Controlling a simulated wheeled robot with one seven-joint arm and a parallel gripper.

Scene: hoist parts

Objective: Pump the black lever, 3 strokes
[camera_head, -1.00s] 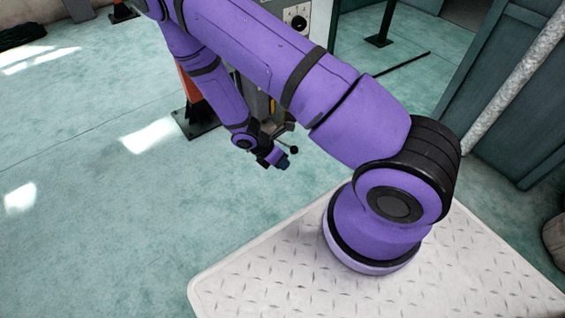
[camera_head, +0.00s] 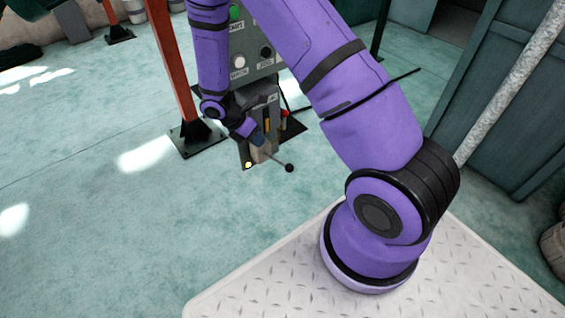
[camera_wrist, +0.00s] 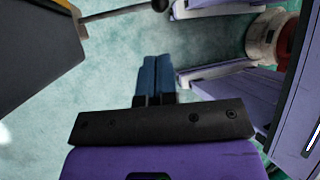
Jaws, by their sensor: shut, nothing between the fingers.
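The black lever (camera_head: 289,167) is a thin rod with a black ball at its end, sticking out low from the front of a grey control post. It points right and slightly down in the head view. The rod and ball (camera_wrist: 159,5) also show at the top edge of the wrist view. My gripper (camera_head: 258,139) is just left of and above the ball, in front of the post. Its blue fingers (camera_wrist: 157,72) are together and empty. They are apart from the ball in the wrist view. The lever's pivot is hidden in the head view.
The grey control panel (camera_head: 253,62) with buttons stands above the lever. An orange-red post (camera_head: 172,65) on a black base is close on the left. A dark green cabinet (camera_head: 510,130) is at right. The floor (camera_head: 90,220) at left is clear.

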